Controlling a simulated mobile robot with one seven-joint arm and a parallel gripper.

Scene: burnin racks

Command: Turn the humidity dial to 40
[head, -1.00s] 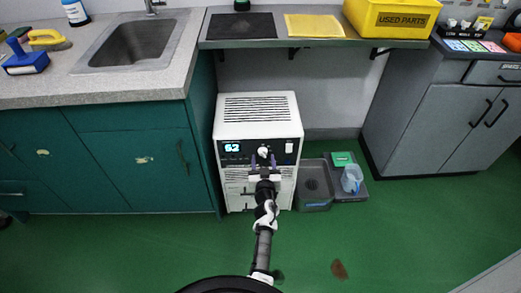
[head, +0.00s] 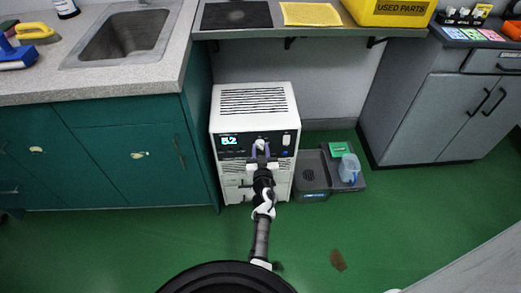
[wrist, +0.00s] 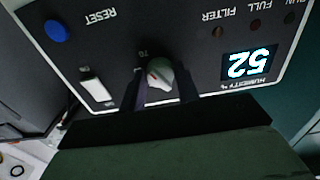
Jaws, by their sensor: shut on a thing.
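The white dehumidifier (head: 253,101) stands on the floor under the shelf. The wrist view is upside down to the panel. The lit display (head: 229,140) reads 52, clearest in the wrist view (wrist: 249,64). My gripper (head: 260,150) is at the panel, its two dark fingers on either side of the dial and shut on it. The fingers hide part of the scale; a 70 shows beside the dial.
A white switch (wrist: 96,89) and blue reset button (wrist: 55,31) lie beside the dial. A grey tray (head: 314,197) with a clear jug (head: 349,168) stands right of the unit. The green cabinet (head: 135,155) is close on the left. The shelf (head: 300,33) overhangs behind.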

